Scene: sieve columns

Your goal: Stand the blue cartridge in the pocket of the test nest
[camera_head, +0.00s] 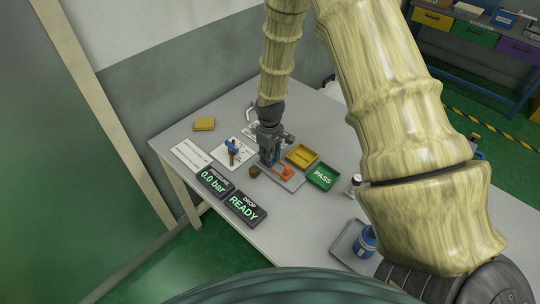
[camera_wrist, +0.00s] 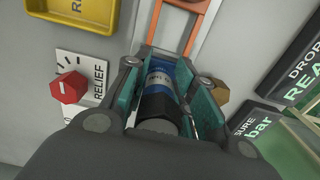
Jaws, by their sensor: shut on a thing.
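In the head view my gripper (camera_head: 268,158) points down at the test nest, a grey plate (camera_head: 292,184) with an orange clamp lever (camera_head: 286,172). The orange lever frame also shows at the top of the wrist view (camera_wrist: 183,35). The pocket and the cartridge's lower end are hidden, so I cannot tell whether it is seated.
A yellow tray (camera_head: 302,156) and a green PASS tray (camera_head: 322,176) stand right of the nest. A brown block (camera_head: 255,171), a blue-handled valve (camera_head: 232,146) and two displays (camera_head: 244,206) are left. A red relief knob (camera_wrist: 70,88) is close to my gripper.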

